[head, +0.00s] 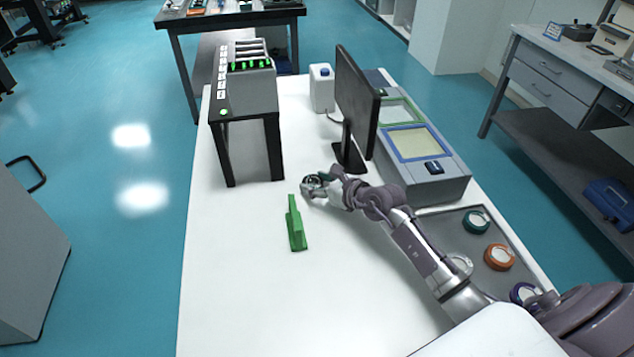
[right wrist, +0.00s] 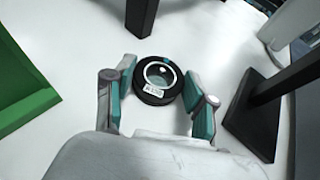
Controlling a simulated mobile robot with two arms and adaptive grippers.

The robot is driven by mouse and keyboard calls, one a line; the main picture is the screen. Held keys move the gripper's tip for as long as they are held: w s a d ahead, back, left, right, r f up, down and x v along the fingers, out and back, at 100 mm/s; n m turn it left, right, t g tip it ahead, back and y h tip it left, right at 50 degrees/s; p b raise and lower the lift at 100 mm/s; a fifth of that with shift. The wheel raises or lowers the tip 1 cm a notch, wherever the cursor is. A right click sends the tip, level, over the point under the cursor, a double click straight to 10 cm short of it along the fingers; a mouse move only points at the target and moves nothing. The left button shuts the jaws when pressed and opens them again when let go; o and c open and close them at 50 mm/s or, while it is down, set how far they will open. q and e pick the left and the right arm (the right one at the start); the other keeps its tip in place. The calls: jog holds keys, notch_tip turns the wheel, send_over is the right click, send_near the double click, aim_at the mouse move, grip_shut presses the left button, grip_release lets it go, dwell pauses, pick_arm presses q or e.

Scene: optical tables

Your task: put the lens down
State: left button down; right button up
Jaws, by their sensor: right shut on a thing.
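The lens is a round black ring with clear glass, a small white label and a teal mark. It shows in the right wrist view (right wrist: 158,82) and, small and partly hidden, in the head view (head: 311,180). My right gripper (head: 312,186) is shut on it, with teal finger pads at either side of the ring in the right wrist view (right wrist: 160,90). It is low over the white table (head: 240,290), between the green stand and the monitor foot. I cannot tell whether the lens touches the table. My left gripper is out of view.
A green stand (head: 296,230) is just nearer. The monitor (head: 357,105) and a grey device (head: 447,183) are behind and right. A black rack (head: 246,105) is at back left. A grey tray (head: 470,225) holds green, orange and blue ringed lenses. The table's front left is clear.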

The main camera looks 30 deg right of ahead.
jog(key=o, duration=1.2)
jog(key=shift+c, duration=0.2)
